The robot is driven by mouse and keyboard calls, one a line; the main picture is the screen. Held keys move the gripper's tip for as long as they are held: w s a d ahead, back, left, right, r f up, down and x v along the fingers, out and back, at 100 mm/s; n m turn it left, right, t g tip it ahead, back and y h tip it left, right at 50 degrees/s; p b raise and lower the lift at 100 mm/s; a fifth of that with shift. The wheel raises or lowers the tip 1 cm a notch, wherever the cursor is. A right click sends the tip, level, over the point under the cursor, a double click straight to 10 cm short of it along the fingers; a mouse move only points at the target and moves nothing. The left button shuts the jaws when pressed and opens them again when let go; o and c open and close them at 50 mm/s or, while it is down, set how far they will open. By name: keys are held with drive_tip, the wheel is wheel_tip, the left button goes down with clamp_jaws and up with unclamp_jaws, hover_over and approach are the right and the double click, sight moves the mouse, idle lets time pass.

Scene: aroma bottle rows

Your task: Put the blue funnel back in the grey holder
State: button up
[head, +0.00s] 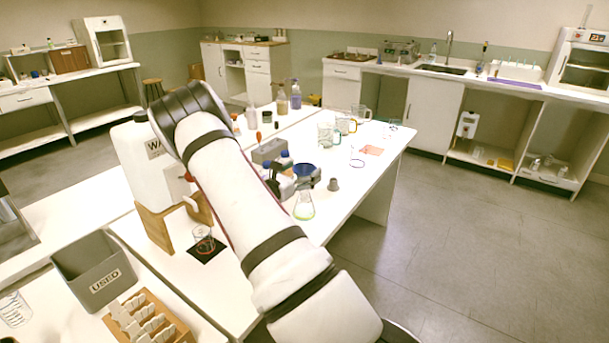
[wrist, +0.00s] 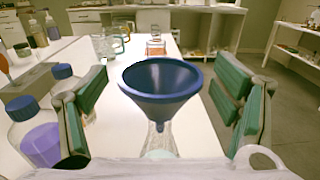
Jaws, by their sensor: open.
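The blue funnel (wrist: 161,82) sits upright in the mouth of a clear conical flask (wrist: 159,140). In the head view the funnel (head: 305,169) shows above the flask (head: 304,208), which has yellow-green liquid at its bottom. My gripper (wrist: 163,108) is open, with one green-padded finger on each side of the funnel; I see gaps between the pads and the funnel. A small grey cup-like piece (head: 333,184), which looks like the grey holder, stands on the table just right of the flask; it looks empty.
Blue-capped bottles (wrist: 38,130) stand close to my left finger. A white jug (head: 131,160) on a wooden stand is left of my arm. The table's right edge is near.

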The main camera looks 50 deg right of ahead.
drive_tip(key=shift+d, duration=0.45)
drive_tip(key=c, duration=1)
drive_tip(key=shift+r, duration=0.1)
drive_tip(key=shift+c, duration=0.2)
